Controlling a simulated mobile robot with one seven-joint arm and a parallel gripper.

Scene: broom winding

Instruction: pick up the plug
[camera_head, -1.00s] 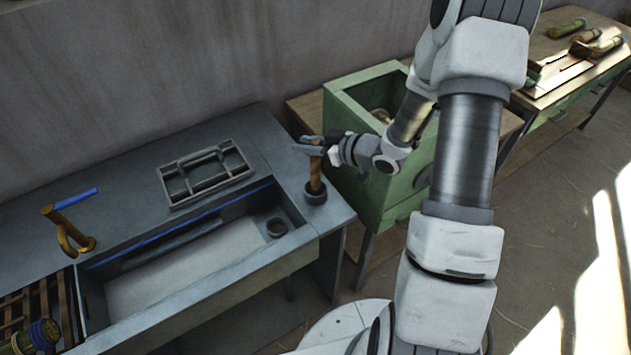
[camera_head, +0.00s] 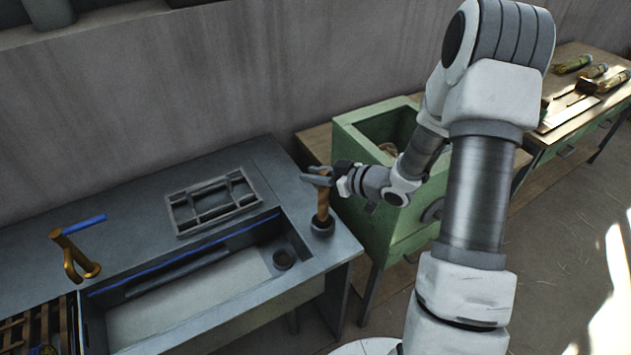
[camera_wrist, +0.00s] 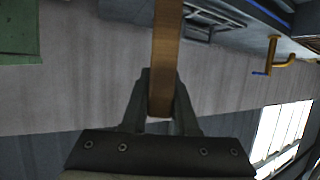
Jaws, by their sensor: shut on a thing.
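The plug (camera_head: 322,205) has a tall brown wooden handle and a dark round base. It stands nearly upright at the right end of the grey sink bench in the head view, and its base appears to rest on the bench top. My gripper (camera_head: 321,178) reaches in from the right and is shut on the upper part of the handle. In the wrist view the brown handle (camera_wrist: 166,50) runs between the two fingers of my gripper (camera_wrist: 160,105). The base is not visible there.
The sink basin (camera_head: 190,310) with a round drain (camera_head: 284,259) lies left of the plug. A grey metal frame (camera_head: 213,203) sits behind it. A brass tap (camera_head: 72,255) with a blue lever stands at left. A green box (camera_head: 400,235) stands close at right.

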